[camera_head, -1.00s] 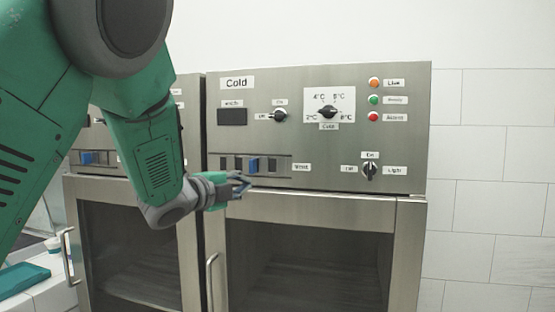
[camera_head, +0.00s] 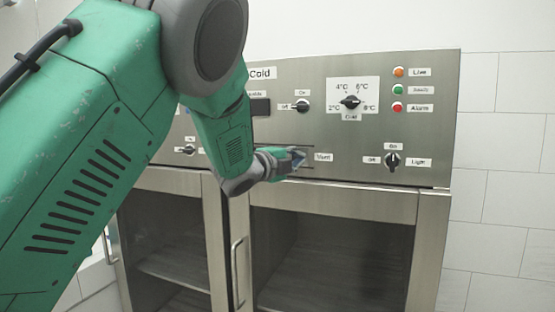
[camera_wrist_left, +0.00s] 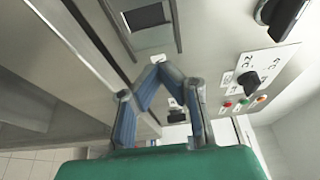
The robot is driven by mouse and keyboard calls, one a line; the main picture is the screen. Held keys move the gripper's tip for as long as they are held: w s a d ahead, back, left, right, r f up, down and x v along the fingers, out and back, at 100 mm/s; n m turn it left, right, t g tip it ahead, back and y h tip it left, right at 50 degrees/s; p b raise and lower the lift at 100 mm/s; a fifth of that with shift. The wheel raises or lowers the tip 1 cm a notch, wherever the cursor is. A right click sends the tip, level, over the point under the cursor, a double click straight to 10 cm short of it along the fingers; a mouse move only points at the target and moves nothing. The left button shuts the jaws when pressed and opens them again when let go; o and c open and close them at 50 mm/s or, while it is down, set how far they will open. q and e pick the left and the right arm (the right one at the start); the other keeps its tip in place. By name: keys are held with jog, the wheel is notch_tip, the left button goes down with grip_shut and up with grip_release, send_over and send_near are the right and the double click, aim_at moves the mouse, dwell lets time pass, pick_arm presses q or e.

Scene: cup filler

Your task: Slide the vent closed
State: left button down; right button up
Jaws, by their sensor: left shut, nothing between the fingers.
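The vent is a slotted strip on the steel front panel, left of its "Vent" label (camera_head: 323,157). In the head view my left forearm and gripper cover most of it, and its blue slider tab cannot be made out. My left gripper (camera_head: 298,157) is at the strip's right part, just left of the label; contact cannot be told. In the left wrist view the gripper (camera_wrist_left: 160,66) has its blue-padded fingers closed at the tips with nothing between them. A framed vent slot (camera_wrist_left: 152,38), with a dark opening, shows beyond the fingertips. My right gripper is out of view.
A temperature knob (camera_head: 350,102), a light knob (camera_head: 392,161) and indicator lamps (camera_head: 398,90) sit on the panel to the right and above. Below are glass doors with a vertical handle (camera_head: 237,270). Tiled wall (camera_head: 500,200) lies to the right.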

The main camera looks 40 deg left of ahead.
pick_arm(q)
jog(key=shift+w+d, duration=0.2)
jog(key=shift+w, duration=0.8)
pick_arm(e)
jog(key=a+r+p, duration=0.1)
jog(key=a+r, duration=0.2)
pick_arm(q)
jog(key=s+a, duration=0.2)
jog(key=a, duration=0.9)
jog(key=d+f+b, duration=0.1)
jog(key=d, duration=0.4)
jog(key=s+b, duration=0.2)
jog(key=s, duration=0.7)
jog(key=shift+a, duration=0.45)
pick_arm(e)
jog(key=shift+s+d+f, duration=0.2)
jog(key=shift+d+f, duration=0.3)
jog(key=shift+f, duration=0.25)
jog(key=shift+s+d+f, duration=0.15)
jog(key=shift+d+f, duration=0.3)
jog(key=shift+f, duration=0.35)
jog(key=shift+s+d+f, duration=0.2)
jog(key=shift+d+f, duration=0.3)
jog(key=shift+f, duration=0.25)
pick_arm(q)
jog(key=shift+d+r, duration=0.15)
jog(key=shift+d, duration=0.1)
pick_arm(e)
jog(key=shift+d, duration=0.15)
